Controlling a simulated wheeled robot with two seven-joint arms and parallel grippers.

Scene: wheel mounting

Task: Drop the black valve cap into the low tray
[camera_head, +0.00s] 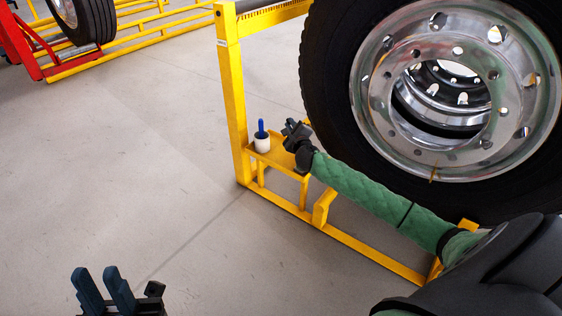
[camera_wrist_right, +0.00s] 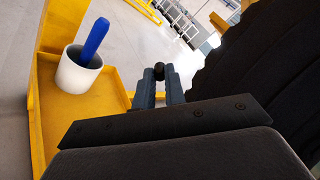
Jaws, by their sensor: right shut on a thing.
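The black valve cap (camera_wrist_right: 159,71) shows in the right wrist view as a small dark round piece between the fingertips. My right gripper (camera_wrist_right: 159,84) is shut on it. In the head view my right gripper (camera_head: 296,130) is over the right part of the low tray, and the cap is too small to make out there. The low tray (camera_head: 285,160) is a yellow shelf on the frame; its bare floor and rim also show in the right wrist view (camera_wrist_right: 52,108), left of the fingers. My left gripper (camera_head: 104,280) is open and empty at the bottom left, above the floor.
A white cup (camera_head: 262,144) with a blue-handled tool (camera_head: 261,128) stands in the tray's left part. A large tyre with a metal rim (camera_head: 374,110) stands on the yellow frame (camera_head: 232,100), close to the right arm. Open grey floor lies to the left.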

